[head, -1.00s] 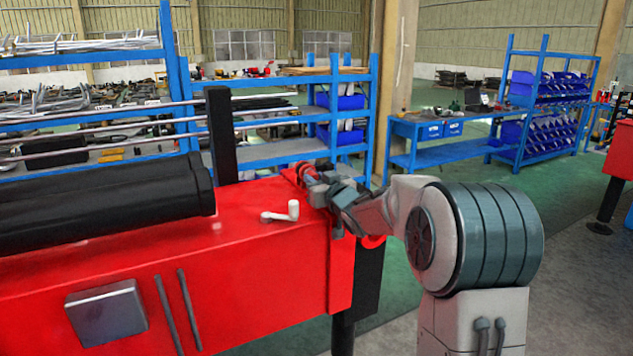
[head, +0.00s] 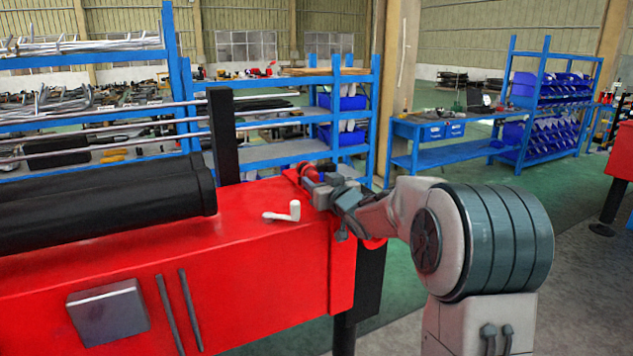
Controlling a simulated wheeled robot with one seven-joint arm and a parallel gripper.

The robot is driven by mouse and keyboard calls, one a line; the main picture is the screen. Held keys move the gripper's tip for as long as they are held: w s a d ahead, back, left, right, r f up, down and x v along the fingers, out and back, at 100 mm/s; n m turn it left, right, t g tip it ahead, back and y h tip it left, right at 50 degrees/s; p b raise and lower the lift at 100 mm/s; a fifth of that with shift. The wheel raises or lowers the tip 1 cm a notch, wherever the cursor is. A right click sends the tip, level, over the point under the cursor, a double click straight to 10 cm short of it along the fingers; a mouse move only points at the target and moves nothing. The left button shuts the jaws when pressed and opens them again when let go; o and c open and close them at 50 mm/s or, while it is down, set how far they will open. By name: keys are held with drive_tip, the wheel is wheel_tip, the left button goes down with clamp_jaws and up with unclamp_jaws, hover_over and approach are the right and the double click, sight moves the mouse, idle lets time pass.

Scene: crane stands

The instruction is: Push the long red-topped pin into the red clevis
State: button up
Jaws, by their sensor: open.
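My gripper (head: 318,181) is at the right end of the red machine's top, with its fingers pointing left. It is open. A small red rounded part (head: 308,172) shows right at the fingertips; it looks like the red top of the pin, but it is too small to be sure. The pin's shaft cannot be made out. The red clevis cannot be told apart from the red machine around the fingers, so I cannot tell how deep the pin sits.
The red machine body (head: 240,275) fills the lower left. Black rollers (head: 105,205) and a black post (head: 222,135) are further left. Blue shelves (head: 270,150) stand behind.

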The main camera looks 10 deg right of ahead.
drive_tip(key=shift+v, duration=1.9)
